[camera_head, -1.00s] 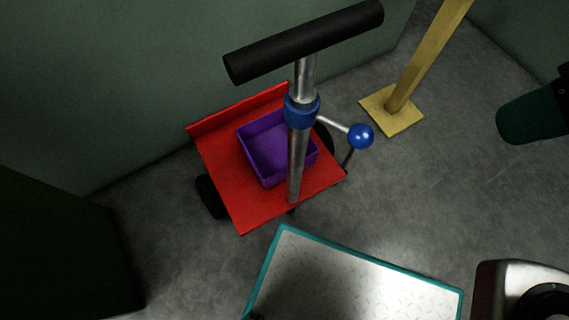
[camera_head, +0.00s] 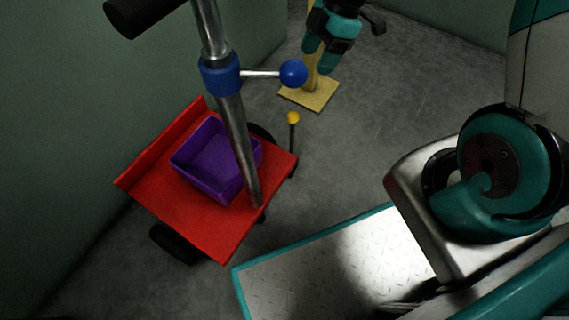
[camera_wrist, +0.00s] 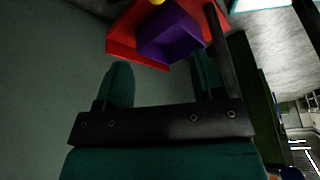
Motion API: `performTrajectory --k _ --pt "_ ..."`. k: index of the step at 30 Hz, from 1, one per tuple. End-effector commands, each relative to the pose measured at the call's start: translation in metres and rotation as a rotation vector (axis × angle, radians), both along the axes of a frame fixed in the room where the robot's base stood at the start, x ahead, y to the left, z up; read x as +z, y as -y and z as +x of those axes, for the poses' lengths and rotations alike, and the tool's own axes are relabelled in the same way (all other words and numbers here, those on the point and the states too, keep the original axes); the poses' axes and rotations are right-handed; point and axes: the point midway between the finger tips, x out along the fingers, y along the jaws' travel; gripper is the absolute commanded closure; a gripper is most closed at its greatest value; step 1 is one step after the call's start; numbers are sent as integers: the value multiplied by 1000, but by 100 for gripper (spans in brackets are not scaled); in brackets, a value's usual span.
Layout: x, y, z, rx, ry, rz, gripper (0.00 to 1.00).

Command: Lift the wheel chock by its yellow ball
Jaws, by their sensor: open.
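The yellow ball (camera_head: 293,118) sits on top of a thin dark upright rod beside the right corner of the red cart. The chock at the rod's foot is hidden or too dark to make out. A yellow ball also shows, cut off, at the top edge of the wrist view (camera_wrist: 157,2). My gripper (camera_head: 320,57) is at the top middle of the head view, in front of the tan post and apart from the yellow ball. In the wrist view its two teal fingers (camera_wrist: 163,78) are spread, with nothing between them.
The red cart (camera_head: 195,222) carries a purple bin (camera_head: 212,165). Its metal pole (camera_head: 236,135) has a side lever ending in a blue ball (camera_head: 293,73), close to the yellow ball in the picture. A tan post stands on a base plate (camera_head: 310,95). Bare floor lies right of the cart.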

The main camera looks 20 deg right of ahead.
Motion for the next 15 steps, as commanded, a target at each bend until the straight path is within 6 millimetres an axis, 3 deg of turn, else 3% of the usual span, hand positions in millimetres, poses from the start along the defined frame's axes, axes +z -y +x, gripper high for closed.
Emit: performTrajectory --k 1,6,15 --pt "-19 8 4 36 9 6 37" --pt "-49 16 9 119 40 14 37" --pt "-111 -8 5 127 42 15 37"
